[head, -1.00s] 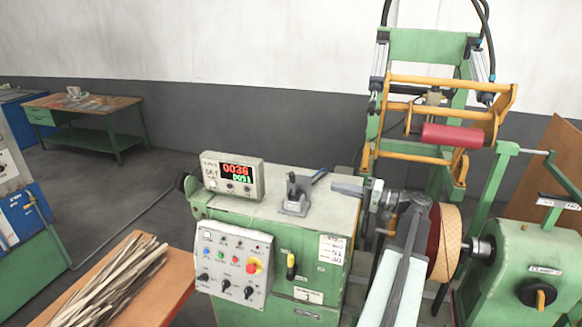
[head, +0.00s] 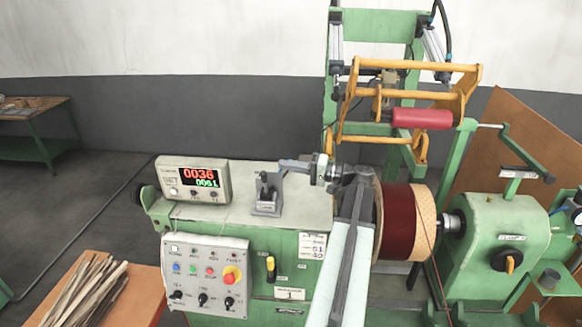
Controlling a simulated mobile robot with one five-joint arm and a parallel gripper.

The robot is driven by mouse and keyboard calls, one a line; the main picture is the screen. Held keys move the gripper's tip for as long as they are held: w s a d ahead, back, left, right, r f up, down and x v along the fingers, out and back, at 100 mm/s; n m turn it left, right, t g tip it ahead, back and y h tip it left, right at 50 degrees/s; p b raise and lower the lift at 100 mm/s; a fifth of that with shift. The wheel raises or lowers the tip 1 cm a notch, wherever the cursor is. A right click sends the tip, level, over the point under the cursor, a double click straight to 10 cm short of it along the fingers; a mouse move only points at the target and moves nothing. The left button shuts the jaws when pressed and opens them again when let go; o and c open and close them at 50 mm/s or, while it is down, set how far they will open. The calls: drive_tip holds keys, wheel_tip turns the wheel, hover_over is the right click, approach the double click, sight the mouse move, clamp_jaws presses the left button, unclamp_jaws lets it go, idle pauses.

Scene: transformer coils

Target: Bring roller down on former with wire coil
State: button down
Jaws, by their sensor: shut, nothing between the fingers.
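The red roller (head: 422,118) hangs level in a yellow pivoting frame (head: 352,95), raised well above the former. The dark red wire coil (head: 402,222) is wound on the former, with a tan flange (head: 425,222) at its right end; my arm hides part of its left side. A small grey lever unit (head: 265,205) with a dark upright handle stands on the green winding machine's top. My gripper (head: 284,165) is shut and empty, pointing left, with its tip just above and right of that lever. I cannot tell whether they touch.
The control panel (head: 205,275) and counter display (head: 195,180) are on the machine's front and top left. The green tailstock (head: 505,235) stands right of the coil. A table with wooden strips (head: 95,300) is at lower left. Open floor lies behind it.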

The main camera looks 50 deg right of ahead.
sight(265, 184)
drive_tip(key=w+a, duration=0.1)
drive_tip(key=a, duration=0.2)
drive_tip(key=w+a+f+b, duration=0.1)
drive_tip(key=a, duration=0.1)
drive_tip(key=shift+w+a, duration=0.15)
drive_tip(key=shift+w, duration=0.15)
